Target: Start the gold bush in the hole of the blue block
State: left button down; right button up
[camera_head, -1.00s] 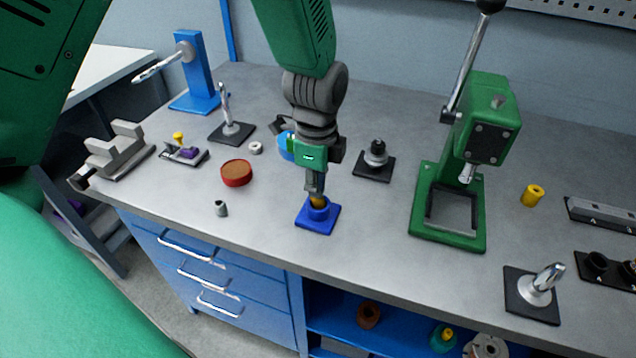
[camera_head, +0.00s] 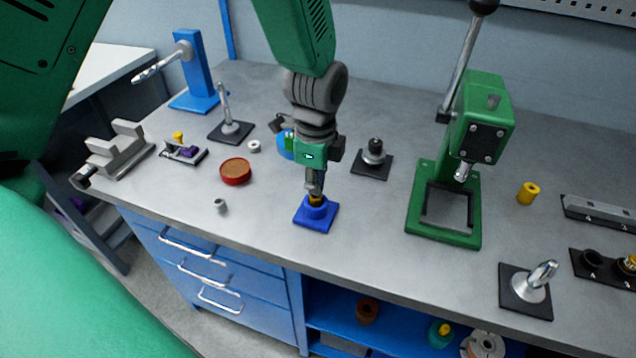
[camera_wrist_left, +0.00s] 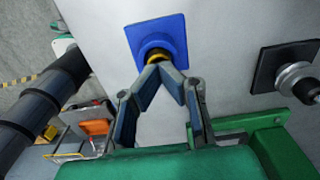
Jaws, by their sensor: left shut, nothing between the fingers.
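The blue block (camera_head: 315,215) sits near the bench's front edge; it also shows at the top of the left wrist view (camera_wrist_left: 158,35). The gold bush (camera_head: 317,200) is at the block's round collar, directly below my left gripper (camera_head: 314,188). In the left wrist view the gold bush (camera_wrist_left: 158,57) shows as a rim at the block's hole, partly hidden by the fingers. How deep it sits I cannot tell. My left gripper (camera_wrist_left: 168,68) is shut with nothing between its fingers, tips at or just above the bush. My right gripper is not in view.
A green press (camera_head: 450,190) stands to the right, and a black-based post (camera_head: 373,158) behind right. A red round tray (camera_head: 236,171) and a small grey part (camera_head: 220,205) lie left. Another yellow bush (camera_head: 528,193) stands far right. Bench between block and press is clear.

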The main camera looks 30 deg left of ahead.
pick_arm(q)
jog(key=shift+r+p, duration=3.2)
jog(key=shift+r, duration=0.35)
jog(key=shift+f, duration=0.1)
